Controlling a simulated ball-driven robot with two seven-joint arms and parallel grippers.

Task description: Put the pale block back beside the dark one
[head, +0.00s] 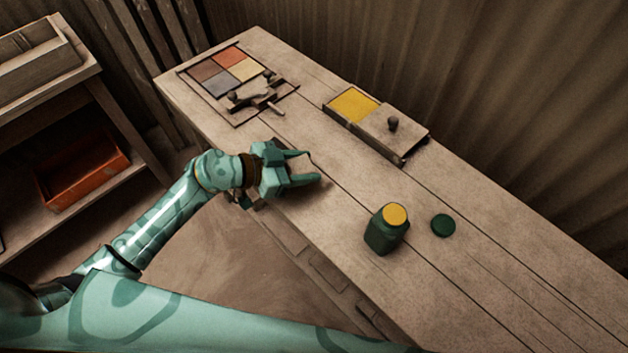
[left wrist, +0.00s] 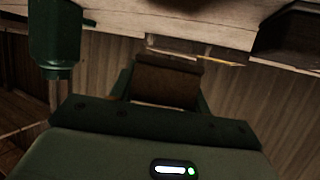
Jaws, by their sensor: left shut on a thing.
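My left gripper (head: 309,166) is above the bench's near edge, its two fingers spread around a held thing that blends with the wood in the head view. In the left wrist view a brown, shaded block (left wrist: 168,80) sits between the fingers. I cannot tell whether it is the pale block. No separate dark block can be made out with certainty. My right gripper is out of view.
The bench (head: 340,235) carries a tray of four coloured squares (head: 207,71) with knobbed wooden pieces, a yellow-filled box (head: 353,104) with a knobbed lid (head: 395,133), a green jar (head: 382,238) and a green cap (head: 442,225). An orange bin (head: 85,172) stands left.

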